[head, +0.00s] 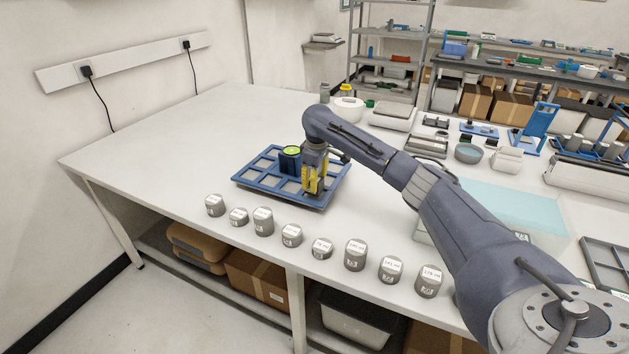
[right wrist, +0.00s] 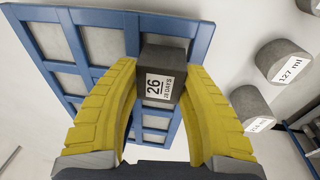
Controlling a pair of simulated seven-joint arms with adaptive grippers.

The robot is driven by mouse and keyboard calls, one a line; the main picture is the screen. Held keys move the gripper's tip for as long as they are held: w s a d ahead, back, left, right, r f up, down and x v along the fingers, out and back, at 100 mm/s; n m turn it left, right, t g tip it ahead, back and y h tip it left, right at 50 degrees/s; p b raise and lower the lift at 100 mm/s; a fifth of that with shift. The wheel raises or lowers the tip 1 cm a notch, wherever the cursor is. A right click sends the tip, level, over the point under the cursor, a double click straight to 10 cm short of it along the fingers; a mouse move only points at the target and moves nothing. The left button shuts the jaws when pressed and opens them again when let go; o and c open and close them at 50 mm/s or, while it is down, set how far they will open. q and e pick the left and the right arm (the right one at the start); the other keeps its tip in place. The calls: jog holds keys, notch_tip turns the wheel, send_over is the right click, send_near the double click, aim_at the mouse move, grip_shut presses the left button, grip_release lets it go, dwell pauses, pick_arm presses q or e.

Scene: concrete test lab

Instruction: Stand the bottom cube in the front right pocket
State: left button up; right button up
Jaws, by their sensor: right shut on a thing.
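My right gripper (right wrist: 160,75) has yellow fingers and is shut on a dark grey cube (right wrist: 159,58), whose white label reads 26, 28 DAYS. The blue tray (right wrist: 120,18) lies beneath, with light-floored pockets; those visible around the cube look empty. In the head view the right gripper (head: 313,188) points down over the right front part of the tray (head: 245,181). The cube is mostly hidden by the fingers there. I cannot tell whether the cube touches the tray or is inside a pocket. My left gripper is not in view.
Several grey labelled cylinders (head: 263,221) stand in a row along the table's front edge, near the tray; some show in the right wrist view (right wrist: 282,62). The white table (head: 150,160) is clear left of the tray. Lab equipment (head: 395,117) stands behind.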

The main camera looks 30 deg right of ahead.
jog(key=shift+f, duration=1)
dwell(1.6)
jog(key=o, duration=1.4)
jog(key=shift+o, duration=0.2)
jog(key=shift+r, duration=2.5)
